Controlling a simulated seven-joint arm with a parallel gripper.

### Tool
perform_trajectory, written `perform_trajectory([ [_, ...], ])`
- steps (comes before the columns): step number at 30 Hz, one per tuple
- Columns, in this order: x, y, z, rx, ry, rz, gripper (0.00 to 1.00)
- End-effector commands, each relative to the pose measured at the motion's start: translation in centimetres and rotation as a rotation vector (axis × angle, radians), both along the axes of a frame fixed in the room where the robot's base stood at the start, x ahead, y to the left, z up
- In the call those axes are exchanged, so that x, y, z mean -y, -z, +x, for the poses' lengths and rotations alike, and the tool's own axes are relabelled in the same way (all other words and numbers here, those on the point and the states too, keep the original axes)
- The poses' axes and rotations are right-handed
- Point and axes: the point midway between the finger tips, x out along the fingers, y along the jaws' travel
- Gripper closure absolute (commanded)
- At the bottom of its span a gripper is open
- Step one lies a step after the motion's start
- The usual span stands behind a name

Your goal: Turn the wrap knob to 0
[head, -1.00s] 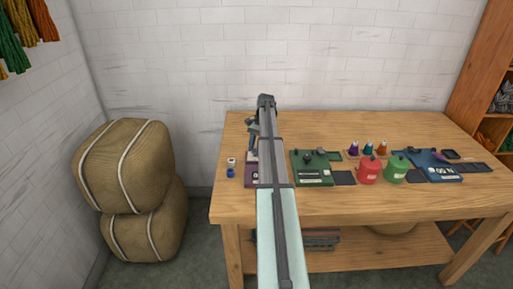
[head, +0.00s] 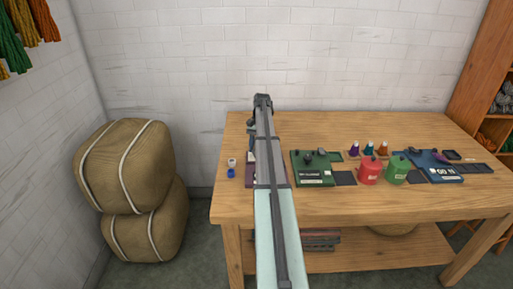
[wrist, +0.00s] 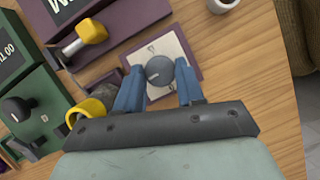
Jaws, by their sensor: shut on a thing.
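The knob (wrist: 160,70) is a dark grey ball-like cap with a pale mark on its lower edge. It sits on a light dial plate on the purple device (wrist: 125,22), whose sign is cut off after what looks like a "W". My gripper (wrist: 160,82) has its blue fingers on either side of the knob and is shut on it. The dial's markings are too small to read. In the head view my arm covers most of the purple device (head: 249,178), and the knob and fingertips are hidden.
A yellow-handled lever (wrist: 90,33) and a yellow ring-like part (wrist: 88,108) are close to my gripper. The green device (head: 313,170) stands to the right of my arm. Red (head: 369,171) and green (head: 397,170) canisters and a blue device (head: 437,173) stand farther right.

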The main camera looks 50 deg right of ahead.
Motion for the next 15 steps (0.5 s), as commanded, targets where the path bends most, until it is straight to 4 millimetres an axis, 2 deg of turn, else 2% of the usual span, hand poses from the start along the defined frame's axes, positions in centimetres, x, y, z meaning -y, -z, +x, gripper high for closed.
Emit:
perform_trajectory([
  [1,0.03,0.0,0.06,0.001,0.0,0.0,0.61],
  [8,0.02,0.0,0.03,0.001,0.001,-0.001,0.39],
  [15,0.01,-0.01,0.01,0.0,0.001,0.0,0.38],
])
